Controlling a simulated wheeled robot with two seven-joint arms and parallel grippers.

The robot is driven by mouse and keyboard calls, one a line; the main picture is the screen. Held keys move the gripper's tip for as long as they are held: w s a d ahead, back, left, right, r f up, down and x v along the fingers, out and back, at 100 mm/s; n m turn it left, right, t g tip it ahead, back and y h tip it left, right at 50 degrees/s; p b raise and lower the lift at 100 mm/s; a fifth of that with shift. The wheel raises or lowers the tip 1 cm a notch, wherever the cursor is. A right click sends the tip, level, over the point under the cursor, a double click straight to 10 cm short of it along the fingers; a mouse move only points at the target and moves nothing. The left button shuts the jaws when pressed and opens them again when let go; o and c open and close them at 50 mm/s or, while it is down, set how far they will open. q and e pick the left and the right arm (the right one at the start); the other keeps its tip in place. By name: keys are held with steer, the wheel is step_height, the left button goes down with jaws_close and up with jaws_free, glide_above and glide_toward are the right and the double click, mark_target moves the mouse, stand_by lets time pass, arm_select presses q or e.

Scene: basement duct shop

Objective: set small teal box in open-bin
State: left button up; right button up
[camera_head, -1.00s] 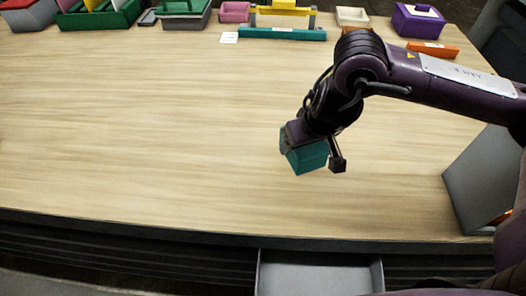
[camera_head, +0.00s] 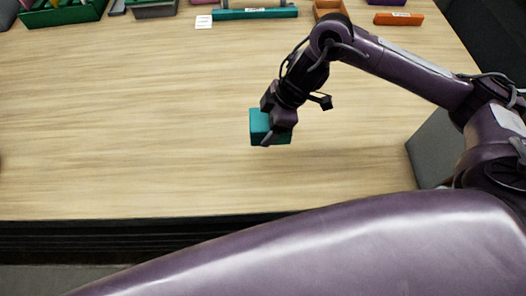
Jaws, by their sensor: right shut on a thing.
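The small teal box (camera_head: 259,124) is in my right gripper (camera_head: 280,130), a little right of the middle of the view. The gripper is shut on it, with the box showing mostly to the left of the fingers. I cannot tell whether the box's underside touches the table or hangs above it. No thing in view is clearly the open-bin. My left gripper is not in view.
The wooden table (camera_head: 120,130) is bare across its middle and left. A long teal bar (camera_head: 255,13), a green tray (camera_head: 62,14) and an orange block (camera_head: 398,19) line the back. A grey panel (camera_head: 430,150) stands at right. My purple arm link covers the bottom.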

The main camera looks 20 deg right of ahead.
step_height(320, 180, down, 13)
steer(key=shift+r+p, duration=0.2)
steer(key=shift+p, duration=0.5)
step_height(320, 180, down, 4)
steer(key=shift+f, duration=0.25)
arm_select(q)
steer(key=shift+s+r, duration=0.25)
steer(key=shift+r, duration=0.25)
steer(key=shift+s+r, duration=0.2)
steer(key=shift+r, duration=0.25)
arm_select(e)
steer(key=shift+f, duration=0.2)
steer(key=shift+f, duration=0.2)
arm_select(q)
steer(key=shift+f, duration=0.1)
arm_select(e)
steer(key=o, duration=1.1)
